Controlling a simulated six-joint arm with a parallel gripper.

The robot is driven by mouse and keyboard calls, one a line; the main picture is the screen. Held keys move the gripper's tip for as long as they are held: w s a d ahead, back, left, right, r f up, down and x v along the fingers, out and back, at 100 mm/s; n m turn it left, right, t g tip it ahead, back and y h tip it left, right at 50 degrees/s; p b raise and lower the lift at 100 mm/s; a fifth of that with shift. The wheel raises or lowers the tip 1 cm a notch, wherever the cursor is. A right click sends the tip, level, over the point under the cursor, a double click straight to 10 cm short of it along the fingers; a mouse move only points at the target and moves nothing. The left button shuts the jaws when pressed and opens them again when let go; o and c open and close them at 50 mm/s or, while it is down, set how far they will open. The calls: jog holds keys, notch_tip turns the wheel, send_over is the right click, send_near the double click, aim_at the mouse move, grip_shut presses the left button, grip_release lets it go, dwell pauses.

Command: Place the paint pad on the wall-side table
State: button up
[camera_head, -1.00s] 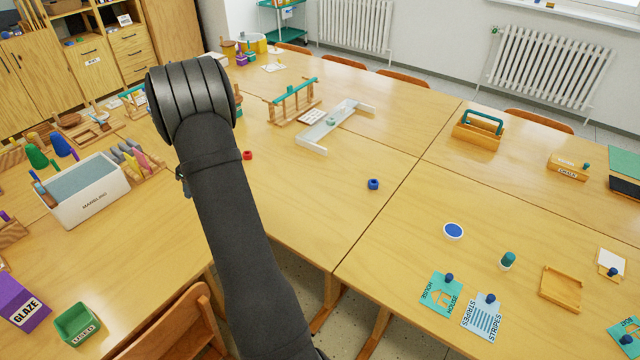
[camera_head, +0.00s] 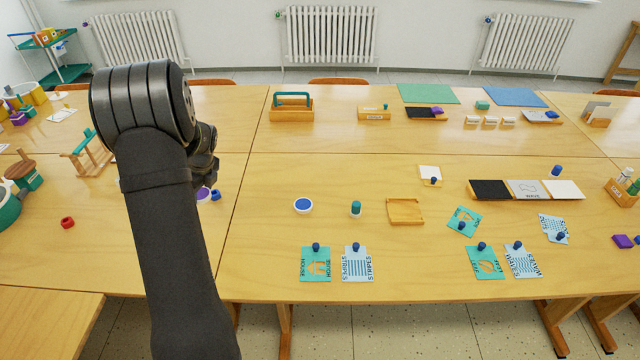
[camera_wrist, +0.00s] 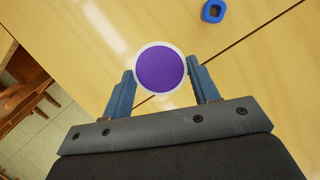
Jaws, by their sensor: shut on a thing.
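My gripper (camera_wrist: 160,70) is shut on a round paint pad with a purple face and white rim; the paint pad (camera_wrist: 160,68) sits between the two blue-grey fingers in the wrist view. In the head view only a sliver of the purple pad (camera_head: 203,194) shows beside my arm, which hides most of the gripper. The wall-side table (camera_head: 340,135) runs along the back below the radiators, behind the front table. A second round pad with a blue face (camera_head: 303,205) lies on the front table.
The wall-side table holds a wooden caddy with a teal handle (camera_head: 291,108), a small labelled box (camera_head: 374,112), a green mat (camera_head: 428,93) and a blue mat (camera_head: 515,96). Its surface between caddy and box is clear. A blue ring (camera_head: 215,195) lies near my gripper; stamps and cards cover the front table.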

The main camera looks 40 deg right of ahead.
jog(key=s+d+m+h, duration=0.1)
jog(key=s+d+m, duration=0.4)
jog(key=s+d, duration=1.6)
send_over(273, 207)
jog(key=f, duration=0.7)
jog(key=shift+s, duration=0.35)
jog(key=shift+f, duration=2)
jog(key=shift+f, duration=0.1)
jog(key=o, duration=1)
jog(key=shift+o, duration=0.2)
